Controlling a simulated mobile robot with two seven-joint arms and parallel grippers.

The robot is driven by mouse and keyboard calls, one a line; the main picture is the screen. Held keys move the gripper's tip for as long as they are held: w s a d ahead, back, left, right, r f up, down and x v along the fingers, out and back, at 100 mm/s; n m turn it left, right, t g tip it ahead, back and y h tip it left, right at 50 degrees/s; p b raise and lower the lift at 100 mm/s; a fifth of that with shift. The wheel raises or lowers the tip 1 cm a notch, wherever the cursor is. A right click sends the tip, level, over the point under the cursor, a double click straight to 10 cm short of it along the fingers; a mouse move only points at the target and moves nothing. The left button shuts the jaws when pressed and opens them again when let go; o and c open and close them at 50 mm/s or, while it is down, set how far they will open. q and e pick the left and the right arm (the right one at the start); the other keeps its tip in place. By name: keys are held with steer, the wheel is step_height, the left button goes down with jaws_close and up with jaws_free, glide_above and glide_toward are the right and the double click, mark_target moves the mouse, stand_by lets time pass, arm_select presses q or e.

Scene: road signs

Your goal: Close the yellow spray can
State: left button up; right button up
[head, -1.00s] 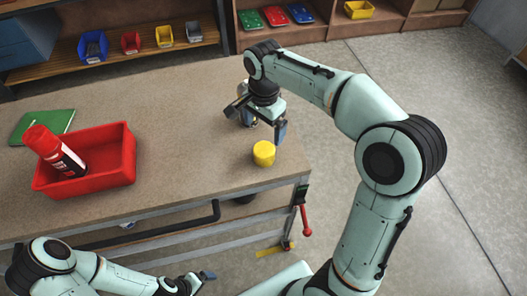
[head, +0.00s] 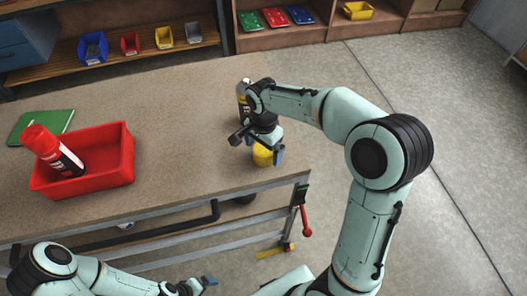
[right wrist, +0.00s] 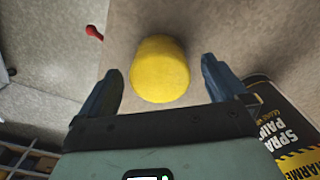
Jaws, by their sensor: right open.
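A yellow cap (head: 263,157) sits on the workbench near its right front corner, partly hidden by my right gripper (head: 258,148). In the right wrist view the cap (right wrist: 160,68) lies between the two open fingers, with gaps on both sides. The fingers seem to be above it and do not hold it. The spray can (head: 242,103) stands on the bench just behind the gripper. In the right wrist view its black body with yellow bands (right wrist: 283,125) shows at the lower right, and its top is out of view. My left gripper (head: 197,285) is low, in front of the bench.
A red bin (head: 110,175) on the left of the bench (head: 170,115) holds a red-capped can (head: 55,150). A green book (head: 40,125) lies behind it. The middle of the bench is clear. Shelves with small colored bins stand at the back.

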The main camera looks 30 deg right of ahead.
mark_target(264, 149)
steer(key=shift+f, duration=0.65)
steer(key=c, duration=1.1)
steer(key=shift+r, duration=0.1)
arm_select(q)
steer(key=w+r+p, duration=0.2)
steer(key=w, duration=0.1)
steer(key=shift+r, duration=0.25)
arm_select(e)
step_height(264, 149, up, 20)
steer(key=shift+f, duration=0.1)
